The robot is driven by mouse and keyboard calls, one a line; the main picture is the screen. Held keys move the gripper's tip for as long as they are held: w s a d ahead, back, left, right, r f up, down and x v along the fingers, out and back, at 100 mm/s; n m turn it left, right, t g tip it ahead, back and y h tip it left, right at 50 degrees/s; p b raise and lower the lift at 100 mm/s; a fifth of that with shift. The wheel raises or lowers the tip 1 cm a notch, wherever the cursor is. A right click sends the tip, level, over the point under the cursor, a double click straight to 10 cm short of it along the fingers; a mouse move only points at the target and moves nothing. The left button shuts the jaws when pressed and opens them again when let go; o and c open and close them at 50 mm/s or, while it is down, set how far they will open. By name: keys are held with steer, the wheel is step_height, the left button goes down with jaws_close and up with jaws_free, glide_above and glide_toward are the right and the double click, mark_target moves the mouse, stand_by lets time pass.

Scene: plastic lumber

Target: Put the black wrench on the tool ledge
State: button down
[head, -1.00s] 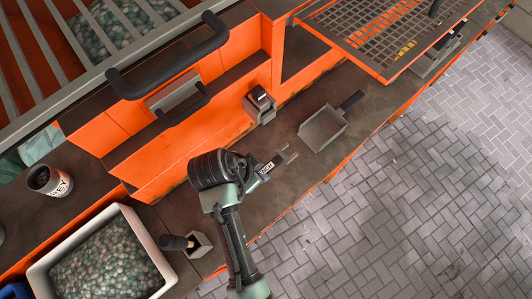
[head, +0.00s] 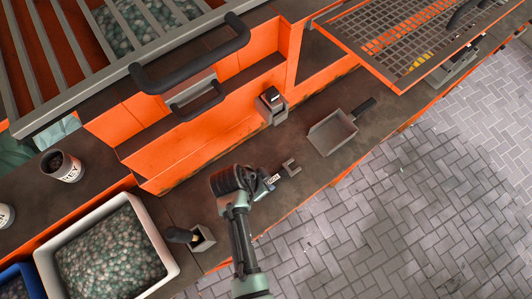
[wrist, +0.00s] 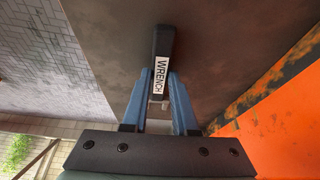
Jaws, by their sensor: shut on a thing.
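My gripper (head: 267,181) is shut on the black wrench. In the wrist view its blue fingers (wrist: 163,78) close on the black handle (wrist: 163,44), beside a white label reading WRENCH. In the head view the wrench's grey open-ended jaw (head: 291,168) points right, toward the scoop. The wrench is over the dark brown worktop (head: 300,200); I cannot tell whether it touches. A narrower dark ledge (head: 235,88) runs along the orange body above. Which of these surfaces is the tool ledge is not marked.
A grey scoop (head: 333,133) lies right of the wrench, and a small grey block-like device (head: 271,106) stands behind. A small box with a black-handled tool (head: 201,239) and a white pellet bin (head: 170,262) are at left. The worktop's front edge drops to paving.

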steer(key=shift+f, duration=0.1)
steer(key=c, duration=0.7)
jaws_free()
steer(key=shift+r, duration=0.2)
steer(key=v, duration=1.1)
steer(key=shift+a+r, duration=0.1)
steer(key=shift+r, duration=0.3)
steer(key=shift+s, duration=0.1)
